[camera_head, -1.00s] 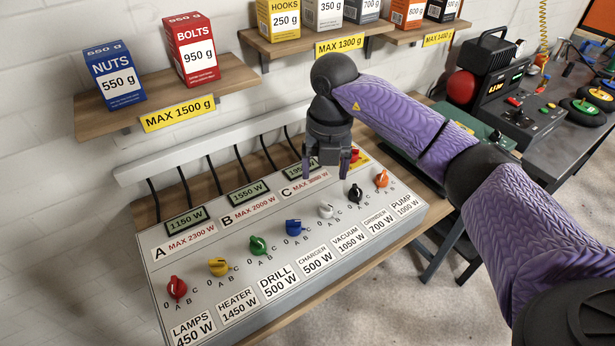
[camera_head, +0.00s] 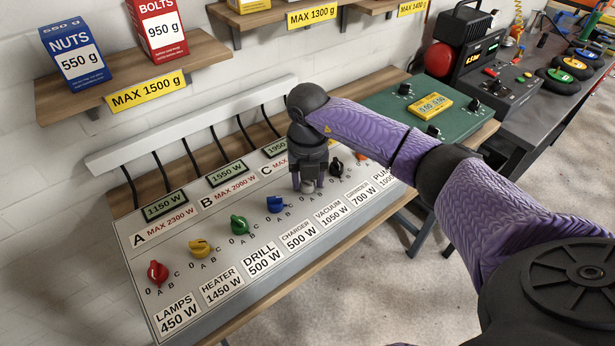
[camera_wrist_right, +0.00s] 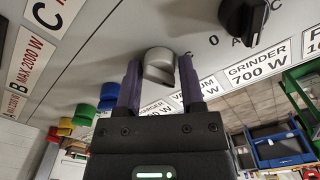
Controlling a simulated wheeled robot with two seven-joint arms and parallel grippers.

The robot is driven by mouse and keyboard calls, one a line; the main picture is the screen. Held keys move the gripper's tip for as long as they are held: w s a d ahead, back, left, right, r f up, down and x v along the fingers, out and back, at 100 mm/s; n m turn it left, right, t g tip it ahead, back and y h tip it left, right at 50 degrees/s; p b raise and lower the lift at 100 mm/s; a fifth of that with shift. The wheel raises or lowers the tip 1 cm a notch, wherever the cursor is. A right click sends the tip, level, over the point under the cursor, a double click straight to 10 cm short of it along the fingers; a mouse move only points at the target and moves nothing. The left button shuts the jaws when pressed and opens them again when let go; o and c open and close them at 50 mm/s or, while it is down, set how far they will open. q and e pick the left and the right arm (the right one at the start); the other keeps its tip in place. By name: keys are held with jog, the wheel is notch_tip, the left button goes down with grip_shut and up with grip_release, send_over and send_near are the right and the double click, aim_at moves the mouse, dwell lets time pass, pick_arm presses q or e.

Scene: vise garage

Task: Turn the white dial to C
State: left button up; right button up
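The white dial (camera_head: 308,186) is on the sloped grey panel (camera_head: 150,255), in the row of coloured dials, above the VACUUM 1050 W label. My right gripper (camera_head: 307,188) is right over it and hides most of it in the head view. In the right wrist view, the white dial (camera_wrist_right: 158,66) sits between the two purple fingertips of my right gripper (camera_wrist_right: 159,75). The fingers are apart, one on each side of the dial, with narrow gaps that suggest no firm grip. The dial's pointer direction is hard to read. My left gripper is not in view.
The black dial (camera_head: 336,166) is close right of my gripper; the blue dial (camera_head: 274,204) is to its left. Displays (camera_head: 166,205) read 1150 W and 1550 W; the third is partly hidden. A shelf (camera_head: 205,50) with boxes hangs above. A green board (camera_head: 385,98) lies beyond.

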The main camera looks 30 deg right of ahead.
grip_shut()
jog(key=shift+n, duration=0.3)
jog(key=n, duration=0.3)
jog(key=shift+n, duration=2.2)
jog(key=shift+o, duration=2.3)
grip_release()
